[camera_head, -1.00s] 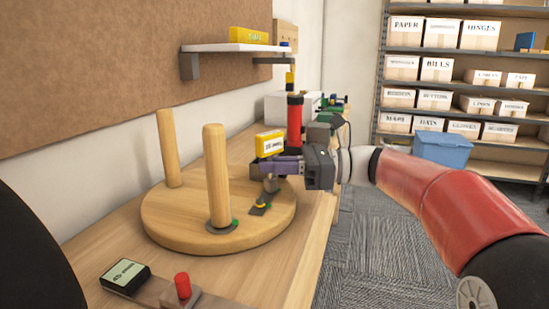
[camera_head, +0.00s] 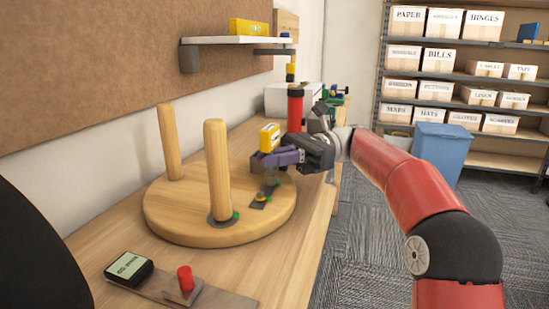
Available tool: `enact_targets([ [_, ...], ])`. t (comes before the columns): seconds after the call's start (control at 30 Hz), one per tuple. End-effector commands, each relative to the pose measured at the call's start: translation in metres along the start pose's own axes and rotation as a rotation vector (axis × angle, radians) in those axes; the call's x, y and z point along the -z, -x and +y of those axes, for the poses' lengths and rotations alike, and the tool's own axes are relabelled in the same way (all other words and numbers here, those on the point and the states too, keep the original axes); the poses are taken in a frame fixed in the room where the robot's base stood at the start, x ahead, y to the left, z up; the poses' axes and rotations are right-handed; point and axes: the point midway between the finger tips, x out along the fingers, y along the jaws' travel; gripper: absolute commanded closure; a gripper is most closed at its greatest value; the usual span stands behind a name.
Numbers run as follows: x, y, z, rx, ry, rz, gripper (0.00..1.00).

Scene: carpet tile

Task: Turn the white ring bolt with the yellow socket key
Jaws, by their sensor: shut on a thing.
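The yellow socket key (camera_head: 269,138), a yellow block with a white label, stands tilted above the round wooden board. My gripper (camera_head: 275,159), with purple fingers, is shut on it just below the block. A grey part (camera_head: 271,177) reaches down from the fingers towards a dark plate (camera_head: 258,203) on the board, which bears a small yellow and green fitting (camera_head: 261,197). I cannot make out the white ring bolt; it may be hidden under the key and fingers. Whether the key's lower end touches the fitting is too small to tell.
The round board (camera_head: 180,222) carries two wooden posts, the nearer one (camera_head: 217,170) left of my gripper. A red cylinder (camera_head: 295,110) stands behind the gripper. A black display box (camera_head: 129,268) and a red knob (camera_head: 186,278) are at the front. The bench between is clear.

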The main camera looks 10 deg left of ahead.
Motion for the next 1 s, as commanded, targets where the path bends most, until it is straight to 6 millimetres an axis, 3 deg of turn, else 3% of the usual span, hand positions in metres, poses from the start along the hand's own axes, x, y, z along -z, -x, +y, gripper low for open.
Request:
enact_targets([
  [0.4,-0.002,0.0,0.0,0.104,0.004,0.0,1.0],
  [1.0,-0.044,0.0,0.0,0.103,0.003,0.0,1.0],
])
